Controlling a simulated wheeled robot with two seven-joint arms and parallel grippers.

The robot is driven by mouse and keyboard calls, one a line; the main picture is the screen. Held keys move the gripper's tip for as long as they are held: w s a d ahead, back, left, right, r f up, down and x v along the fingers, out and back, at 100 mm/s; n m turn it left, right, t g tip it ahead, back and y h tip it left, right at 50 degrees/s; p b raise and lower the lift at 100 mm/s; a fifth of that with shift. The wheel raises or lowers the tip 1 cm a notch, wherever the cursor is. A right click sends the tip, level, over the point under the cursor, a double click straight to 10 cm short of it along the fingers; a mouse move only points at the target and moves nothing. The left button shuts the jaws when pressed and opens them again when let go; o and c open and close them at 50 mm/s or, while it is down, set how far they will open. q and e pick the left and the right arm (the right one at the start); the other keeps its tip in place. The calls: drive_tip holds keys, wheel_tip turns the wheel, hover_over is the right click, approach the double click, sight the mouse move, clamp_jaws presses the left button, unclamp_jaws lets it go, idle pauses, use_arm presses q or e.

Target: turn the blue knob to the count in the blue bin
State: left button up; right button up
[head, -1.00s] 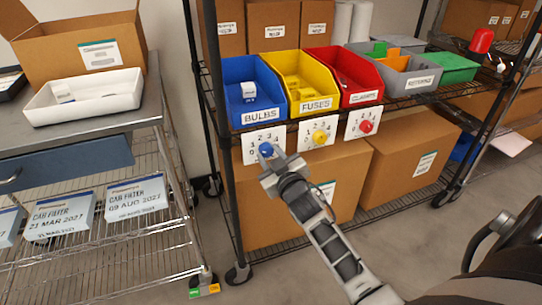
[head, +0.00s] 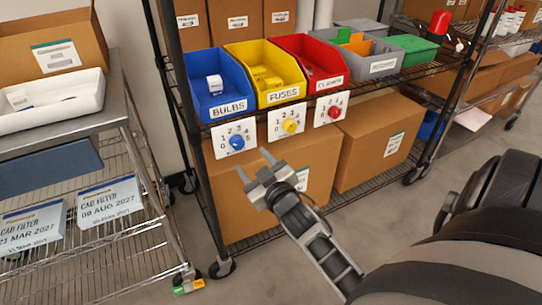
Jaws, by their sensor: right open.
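The blue knob (head: 237,142) sits on a white dial plate with numbers, below the blue bin (head: 219,84) labelled BULBS. The pointer direction is too small to read. One small white box (head: 214,83) shows inside the blue bin. My right gripper (head: 256,162) is open and empty, just below and right of the blue knob, apart from it. My left gripper is not in view.
A yellow FUSES bin (head: 265,72) and a red bin (head: 313,62) stand beside the blue one, with a yellow knob (head: 289,125) and red knob (head: 334,112) below. A large cardboard box (head: 270,190) fills the lower shelf behind my gripper. A metal cart (head: 110,115) stands at left.

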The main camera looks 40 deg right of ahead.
drive_tip(key=s+a, duration=0.1)
drive_tip(key=s, duration=0.7)
drive_tip(key=shift+s+a+r, duration=0.2)
drive_tip(key=shift+s+a, duration=0.15)
